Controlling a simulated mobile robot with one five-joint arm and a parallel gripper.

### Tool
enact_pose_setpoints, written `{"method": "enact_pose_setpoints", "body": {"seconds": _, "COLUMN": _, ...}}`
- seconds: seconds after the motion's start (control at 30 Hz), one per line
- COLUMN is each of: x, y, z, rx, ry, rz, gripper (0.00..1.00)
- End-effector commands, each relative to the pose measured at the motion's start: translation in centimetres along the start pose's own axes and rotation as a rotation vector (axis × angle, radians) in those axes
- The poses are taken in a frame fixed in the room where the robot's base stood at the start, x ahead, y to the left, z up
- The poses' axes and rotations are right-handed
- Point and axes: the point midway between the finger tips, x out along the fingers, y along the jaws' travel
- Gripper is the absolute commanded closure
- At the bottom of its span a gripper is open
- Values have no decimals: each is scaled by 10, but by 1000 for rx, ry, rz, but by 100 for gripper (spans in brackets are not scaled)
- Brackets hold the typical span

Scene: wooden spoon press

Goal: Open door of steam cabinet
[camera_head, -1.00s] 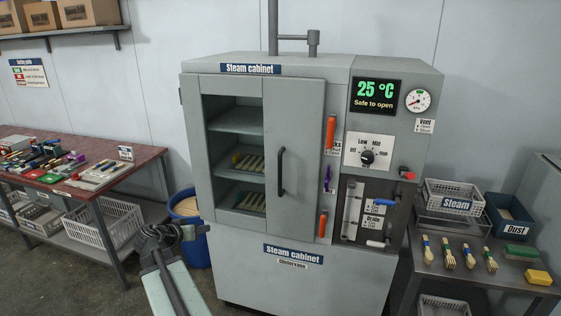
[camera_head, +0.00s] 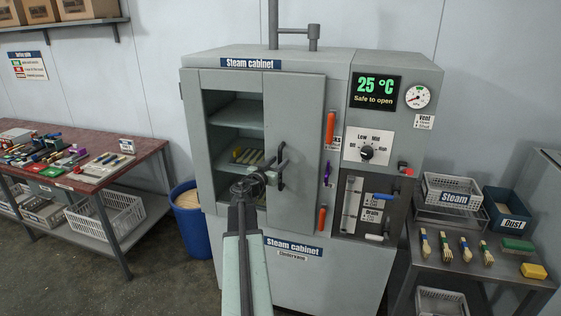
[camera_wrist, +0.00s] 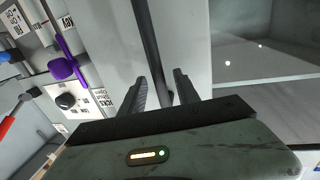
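The grey steam cabinet (camera_head: 300,280) stands in the middle of the head view. Its door (camera_head: 308,112) looks shut, with a window on the left and a dark vertical bar handle (camera_head: 281,185) on the right panel. My gripper (camera_head: 278,165) is at the handle. In the wrist view, the two fingers (camera_wrist: 160,84) are apart, with the dark handle bar (camera_wrist: 152,45) between them. Contact cannot be told. Two orange levers (camera_head: 331,127) (camera_head: 322,218) and a purple one (camera_head: 327,172) are upright beside the door. The display (camera_head: 376,91) reads "25 °C Safe to open".
A red-topped table (camera_head: 95,178) with tools stands left, and a blue bin (camera_head: 195,230) is between it and the cabinet. A metal side table (camera_head: 480,285) with brushes and a Steam basket (camera_head: 452,190) stands right. Wooden spoons show behind the window.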

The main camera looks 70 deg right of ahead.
Motion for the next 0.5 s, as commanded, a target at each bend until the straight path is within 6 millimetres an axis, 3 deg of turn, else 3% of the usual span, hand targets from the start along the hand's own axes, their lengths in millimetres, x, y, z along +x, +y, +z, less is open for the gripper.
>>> {"method": "enact_pose_setpoints", "body": {"seconds": 0.1, "x": 16, "y": 0, "z": 0, "rx": 0, "ry": 0, "rz": 1, "gripper": 62}}
{"method": "enact_pose_setpoints", "body": {"seconds": 0.33, "x": 17, "y": 0, "z": 0, "rx": 0, "ry": 0, "rz": 0, "gripper": 62}}
{"method": "enact_pose_setpoints", "body": {"seconds": 0.47, "x": 17, "y": 1, "z": 0, "rx": 0, "ry": 0, "rz": 1, "gripper": 95}}
{"method": "enact_pose_setpoints", "body": {"seconds": 0.5, "x": 17, "y": 1, "z": 0, "rx": 0, "ry": 0, "rz": 1, "gripper": 100}}
